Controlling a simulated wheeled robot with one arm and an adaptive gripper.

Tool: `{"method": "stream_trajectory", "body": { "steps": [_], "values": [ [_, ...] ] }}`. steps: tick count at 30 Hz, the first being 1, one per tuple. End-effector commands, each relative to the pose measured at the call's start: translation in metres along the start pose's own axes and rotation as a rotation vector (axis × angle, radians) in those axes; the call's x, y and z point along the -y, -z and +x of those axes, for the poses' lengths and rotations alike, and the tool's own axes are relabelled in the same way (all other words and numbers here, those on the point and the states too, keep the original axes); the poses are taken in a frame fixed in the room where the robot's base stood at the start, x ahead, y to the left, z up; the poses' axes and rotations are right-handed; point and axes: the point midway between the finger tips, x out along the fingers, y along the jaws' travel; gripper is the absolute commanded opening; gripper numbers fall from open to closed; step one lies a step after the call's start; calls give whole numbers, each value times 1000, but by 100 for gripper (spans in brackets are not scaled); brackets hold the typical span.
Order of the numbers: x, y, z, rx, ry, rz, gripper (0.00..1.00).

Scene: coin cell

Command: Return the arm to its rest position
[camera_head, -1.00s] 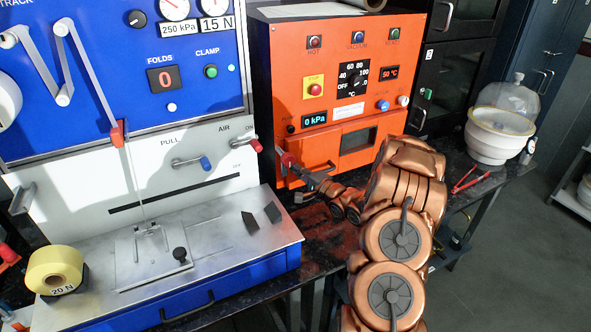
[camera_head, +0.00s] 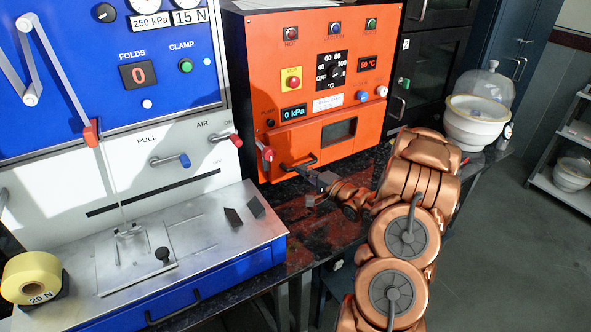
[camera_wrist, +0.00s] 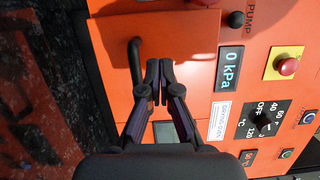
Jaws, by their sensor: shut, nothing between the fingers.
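My gripper (camera_head: 304,173) is at the end of my copper-coloured arm, in front of the lower part of the orange drying oven (camera_head: 250,72). In the wrist view, my gripper's dark fingers (camera_wrist: 159,72) are closed together with nothing between them. They point at the oven's orange front, beside the dark door handle (camera_wrist: 135,72). I cannot tell the exact gap between the fingertips and the handle. The arm is bent and reaches left over the dark bench.
The blue folding tester (camera_head: 120,160) stands left, with a yellow roll (camera_head: 31,268) on its base. A red-handled lever (camera_head: 265,151) juts from the oven's left. A white vessel with a clear dome (camera_head: 475,124) stands behind right.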

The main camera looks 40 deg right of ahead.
Motion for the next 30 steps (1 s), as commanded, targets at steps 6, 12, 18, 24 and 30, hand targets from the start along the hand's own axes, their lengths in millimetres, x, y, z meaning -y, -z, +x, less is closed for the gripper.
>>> {"method": "stream_trajectory", "body": {
  "steps": [6, 12, 18, 24, 30],
  "values": [
    [-1, 1, -19, -2, 0, -1, 0],
    [0, 0, -23, 0, 0, -1, 0],
    [0, 0, -22, -2, -10, -14, 0],
    [1, -3, -4, -24, -142, -168, 0],
    [2, -10, 9, -54, -365, -405, 0]
  ]
}}
